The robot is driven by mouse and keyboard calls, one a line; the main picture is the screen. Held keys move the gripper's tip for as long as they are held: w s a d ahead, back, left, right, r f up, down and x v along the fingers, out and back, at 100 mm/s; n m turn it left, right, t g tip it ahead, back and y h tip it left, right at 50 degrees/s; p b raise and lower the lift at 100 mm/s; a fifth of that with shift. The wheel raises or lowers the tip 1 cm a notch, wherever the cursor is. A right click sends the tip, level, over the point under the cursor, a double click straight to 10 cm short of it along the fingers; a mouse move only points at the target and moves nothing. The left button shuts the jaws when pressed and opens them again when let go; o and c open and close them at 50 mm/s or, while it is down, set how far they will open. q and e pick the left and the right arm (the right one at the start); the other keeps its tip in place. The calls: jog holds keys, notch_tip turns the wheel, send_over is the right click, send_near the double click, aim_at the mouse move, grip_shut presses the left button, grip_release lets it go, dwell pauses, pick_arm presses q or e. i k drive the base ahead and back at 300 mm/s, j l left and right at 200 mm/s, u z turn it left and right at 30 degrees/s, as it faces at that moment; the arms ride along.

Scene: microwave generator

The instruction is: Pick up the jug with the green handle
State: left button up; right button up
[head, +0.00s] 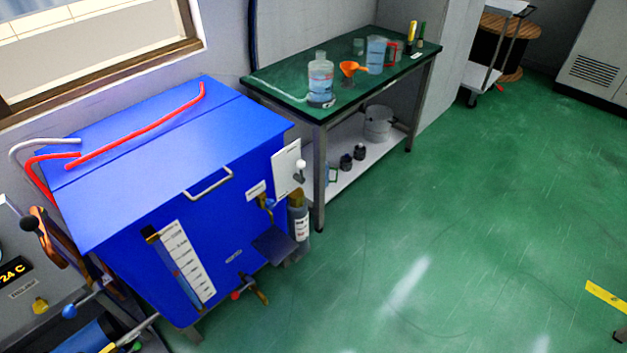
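On the lower white shelf of the green-topped table, a small clear jug (328,173) shows just right of the front table leg. It seems to have a green handle on its right side, but it is small and partly hidden by the leg. On the tabletop stands a larger clear jug (376,55) with bluish contents and what looks like a red handle on its right. Neither of my grippers is in view.
The green-topped table (345,88) also holds a clear bottle (320,78) and an orange funnel (351,69). Dark weights (346,162) and a metal pot (378,123) stand on its lower shelf. A blue tank (160,160) blocks the left. Green floor (470,220) is open at right.

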aim_at(327, 170)
jog(key=i+l, duration=0.1)
jog(key=l, duration=0.3)
jog(key=u, duration=2.9)
jog(key=z, duration=2.9)
jog(key=u, duration=0.6)
jog(key=i+l+u, duration=0.2)
jog(key=l+u, duration=0.6)
jog(key=l, duration=0.2)
jog(key=i+l+u, duration=0.1)
jog(key=l+u, duration=0.25)
jog(key=l, duration=0.2)
